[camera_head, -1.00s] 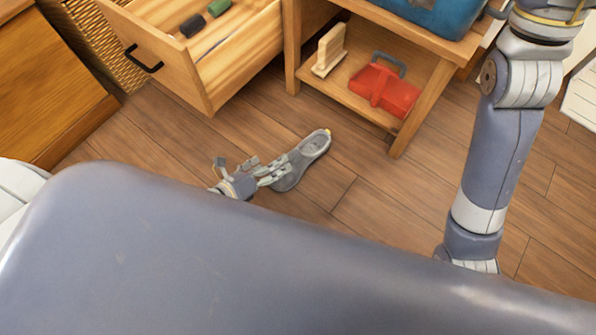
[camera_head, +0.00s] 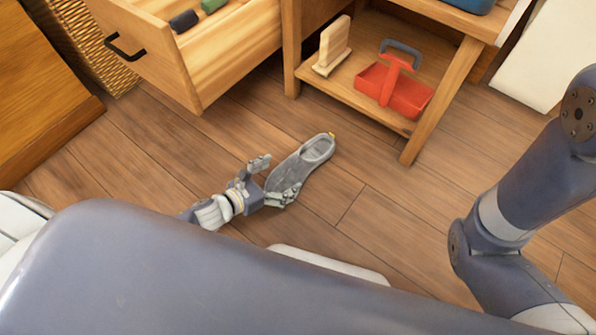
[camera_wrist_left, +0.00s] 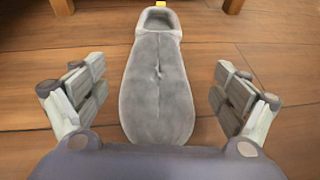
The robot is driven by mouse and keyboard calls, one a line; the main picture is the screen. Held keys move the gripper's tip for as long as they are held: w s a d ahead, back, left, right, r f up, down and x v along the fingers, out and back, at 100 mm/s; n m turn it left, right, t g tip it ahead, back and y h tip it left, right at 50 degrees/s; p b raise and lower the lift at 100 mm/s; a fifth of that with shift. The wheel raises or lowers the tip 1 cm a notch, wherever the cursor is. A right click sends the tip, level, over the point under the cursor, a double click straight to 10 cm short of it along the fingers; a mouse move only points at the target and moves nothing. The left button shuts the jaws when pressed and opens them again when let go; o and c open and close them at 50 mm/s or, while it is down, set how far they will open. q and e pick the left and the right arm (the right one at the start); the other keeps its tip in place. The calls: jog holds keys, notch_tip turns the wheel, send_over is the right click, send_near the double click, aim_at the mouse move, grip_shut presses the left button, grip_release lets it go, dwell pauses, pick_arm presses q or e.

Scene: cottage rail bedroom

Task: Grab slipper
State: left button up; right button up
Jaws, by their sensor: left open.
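A grey slipper (camera_head: 309,163) lies on the wooden floor in front of the low shelf, its open heel end pointing away toward the shelf. My left gripper (camera_head: 273,178) is low at the slipper's near end, with its fingers spread to either side. In the left wrist view the slipper (camera_wrist_left: 158,85) lies lengthwise between the two open fingers of the left gripper (camera_wrist_left: 160,95), with a gap on each side. My right arm is at the right of the head view; its gripper is not visible.
An open wooden drawer (camera_head: 150,50) stands at the upper left with small dark and green items in it. A shelf (camera_head: 365,112) holds a red caddy (camera_head: 405,95) and a wooden block piece (camera_head: 333,45). Floor around the slipper is clear.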

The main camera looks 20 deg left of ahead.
aim_at(288, 171)
pick_arm(q)
jog(key=shift+b+x, duration=2)
jog(key=shift+x, duration=0.3)
jog(key=shift+w+d+f, duration=0.1)
jog(key=shift+w, duration=0.4)
jog(key=c, duration=1.2)
